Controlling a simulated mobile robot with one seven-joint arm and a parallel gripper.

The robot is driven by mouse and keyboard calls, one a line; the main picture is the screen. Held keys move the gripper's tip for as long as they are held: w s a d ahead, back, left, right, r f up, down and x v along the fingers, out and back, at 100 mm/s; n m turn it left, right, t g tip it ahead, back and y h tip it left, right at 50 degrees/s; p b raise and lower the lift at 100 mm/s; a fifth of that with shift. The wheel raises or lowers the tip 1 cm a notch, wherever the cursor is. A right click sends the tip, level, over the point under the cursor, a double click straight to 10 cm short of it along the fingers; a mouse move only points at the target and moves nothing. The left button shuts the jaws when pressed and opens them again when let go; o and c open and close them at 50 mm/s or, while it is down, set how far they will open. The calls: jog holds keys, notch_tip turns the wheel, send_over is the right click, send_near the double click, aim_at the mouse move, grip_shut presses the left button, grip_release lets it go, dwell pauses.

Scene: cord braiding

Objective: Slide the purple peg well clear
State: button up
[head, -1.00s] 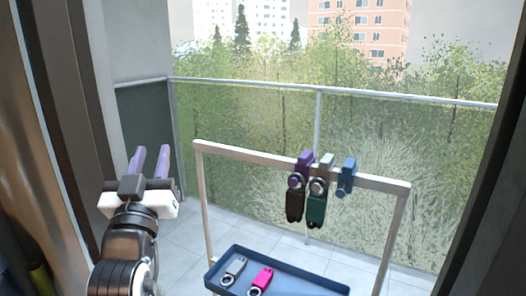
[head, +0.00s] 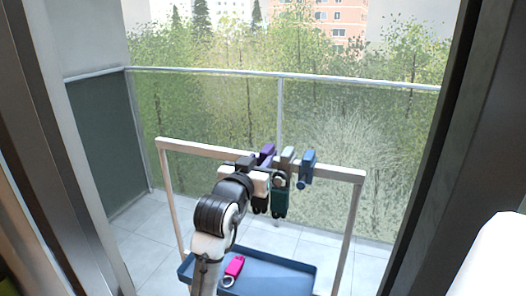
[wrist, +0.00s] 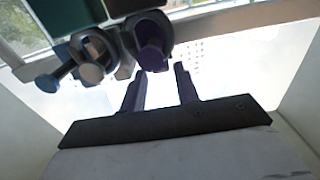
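The purple peg (head: 266,153) sits on the top bar (head: 200,148) of the rack, left of the grey peg (head: 288,157) and the blue peg (head: 308,163). A black piece (head: 259,205) hangs below the purple peg and a dark green piece (head: 280,203) below the grey one. In the wrist view the purple peg's round end (wrist: 152,52) shows just beyond my fingertips, slightly left of the middle of their gap. My gripper (wrist: 161,70) is open, with nothing between its fingers. In the head view my wrist hides the fingertips.
A blue tray (head: 280,276) under the rack holds a pink piece (head: 234,267); my arm covers the tray's left part. The grey and blue pegs stand close to the right of the purple one. The bar left of my gripper is bare. A balcony railing (head: 360,82) runs behind.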

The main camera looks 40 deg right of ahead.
aim_at(263, 156)
jog(key=shift+p+x, duration=0.35)
jog(key=shift+x, duration=1.45)
grip_shut()
